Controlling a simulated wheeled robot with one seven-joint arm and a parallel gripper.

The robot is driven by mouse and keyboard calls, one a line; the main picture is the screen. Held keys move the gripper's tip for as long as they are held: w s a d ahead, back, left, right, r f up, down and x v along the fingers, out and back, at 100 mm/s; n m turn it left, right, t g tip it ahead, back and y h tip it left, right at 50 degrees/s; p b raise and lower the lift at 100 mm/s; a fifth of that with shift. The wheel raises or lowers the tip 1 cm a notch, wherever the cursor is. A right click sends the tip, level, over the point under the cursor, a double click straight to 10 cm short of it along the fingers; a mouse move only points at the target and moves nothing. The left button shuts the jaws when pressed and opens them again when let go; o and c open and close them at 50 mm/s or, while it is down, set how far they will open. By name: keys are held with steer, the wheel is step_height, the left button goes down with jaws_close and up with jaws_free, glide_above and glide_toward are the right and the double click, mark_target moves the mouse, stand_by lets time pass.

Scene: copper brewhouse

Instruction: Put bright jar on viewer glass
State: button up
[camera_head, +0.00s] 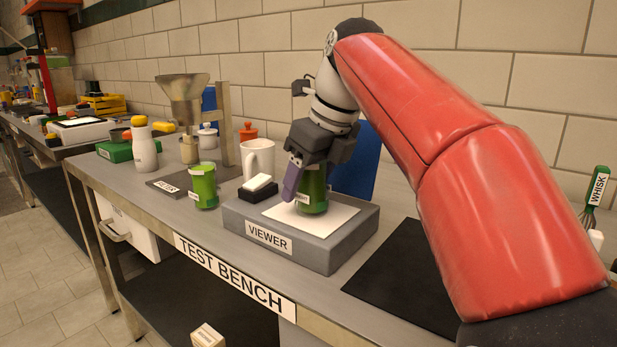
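A green jar (316,192) stands upright on the white glass (340,219) of the grey box labelled VIEWER (309,252). My gripper (297,187) is at this jar, reaching down from above. One purple finger shows along the jar's left side; the other is hidden, so I cannot tell whether the grip is closed. A second green jar (204,187), of a lighter, brighter green, stands upright on the bench left of the viewer. Both jars carry small white labels, too small to read.
A black block with a white top (259,187) sits at the viewer's left edge. Behind are a white mug (259,158), a funnel stand (226,125) and a blue panel (354,165). A white bottle (145,150) stands left. A black mat (402,278) lies clear at right.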

steer(key=shift+o, duration=0.5)
steer(key=p+v, duration=0.1)
steer(key=v, duration=0.6)
steer(key=shift+s+r, duration=0.15)
steer(key=shift+r, duration=0.2)
steer(key=shift+d, duration=0.15)
